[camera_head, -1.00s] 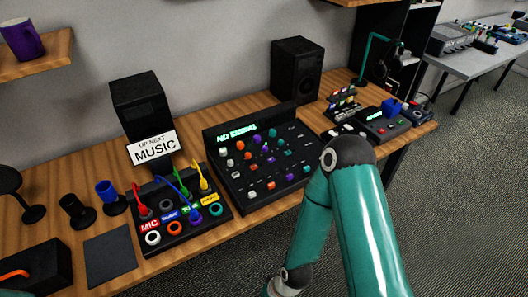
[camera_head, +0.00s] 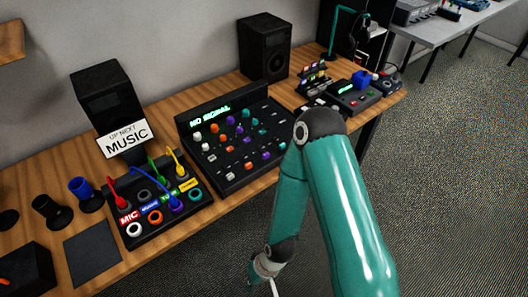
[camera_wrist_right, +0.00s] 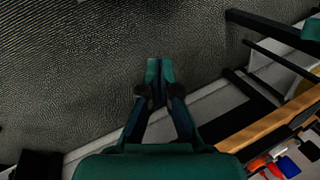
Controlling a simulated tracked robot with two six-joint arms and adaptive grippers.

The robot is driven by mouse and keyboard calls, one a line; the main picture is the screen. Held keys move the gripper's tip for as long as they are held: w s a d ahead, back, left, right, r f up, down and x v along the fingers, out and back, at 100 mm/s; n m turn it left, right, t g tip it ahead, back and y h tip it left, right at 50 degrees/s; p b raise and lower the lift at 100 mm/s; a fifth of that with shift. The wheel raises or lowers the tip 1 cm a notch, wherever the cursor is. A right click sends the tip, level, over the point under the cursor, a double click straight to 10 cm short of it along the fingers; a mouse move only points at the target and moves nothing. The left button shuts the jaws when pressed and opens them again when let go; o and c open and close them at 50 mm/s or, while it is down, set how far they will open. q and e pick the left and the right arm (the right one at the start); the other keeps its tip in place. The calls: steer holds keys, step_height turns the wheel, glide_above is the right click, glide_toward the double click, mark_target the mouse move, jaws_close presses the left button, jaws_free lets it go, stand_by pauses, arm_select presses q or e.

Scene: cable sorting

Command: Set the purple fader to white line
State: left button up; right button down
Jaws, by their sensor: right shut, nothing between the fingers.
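The mixer (camera_head: 224,180) is a black sloped panel on the wooden table, with a green "NO SIGNAL" display (camera_head: 210,116) and several coloured caps. I cannot tell which one is the purple fader, and the white line is too small to make out. In the right wrist view my right gripper (camera_wrist_right: 160,72) is shut and empty over the grey floor, apart from the mixer.
A patch box (camera_head: 150,236) with coloured cables stands left of the mixer. A speaker (camera_head: 264,48) stands behind it, and a small device with a blue block (camera_head: 361,78) is to its right. Grey carpet lies in front of the table edge.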

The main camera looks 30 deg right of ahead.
steer(key=c, duration=1.9)
jaws_free()
steer(key=o, duration=0.3)
steer(key=shift+s, duration=0.1)
steer(key=o, duration=0.5)
steer(key=shift+s+a+n+g, duration=0.2)
steer(key=shift+s+g, duration=0.15)
steer(key=shift+s, duration=0.15)
steer(key=shift+s+a+n+g, duration=0.1)
steer(key=shift+s+n+g, duration=0.1)
steer(key=shift+s+g, duration=0.25)
steer(key=shift+o, duration=0.7)
steer(key=shift+w+n+g, duration=0.2)
steer(key=shift+n+g, duration=0.1)
steer(key=shift+n, duration=0.2)
steer(key=n+t+h+b, duration=0.1)
steer(key=t+h+b, duration=0.4)
steer(key=b, duration=0.5)
glide_toward(266, 154)
steer(key=shift+t+y, duration=0.6)
steer(key=shift+y, duration=0.1)
steer(key=x, duration=0.3)
steer(key=d+x, duration=0.1)
steer(key=x, duration=0.2)
steer(key=s+p+x, duration=0.1)
steer(key=x, duration=0.2)
steer(key=shift+d+f, duration=0.15)
steer(key=shift+d, duration=0.05)
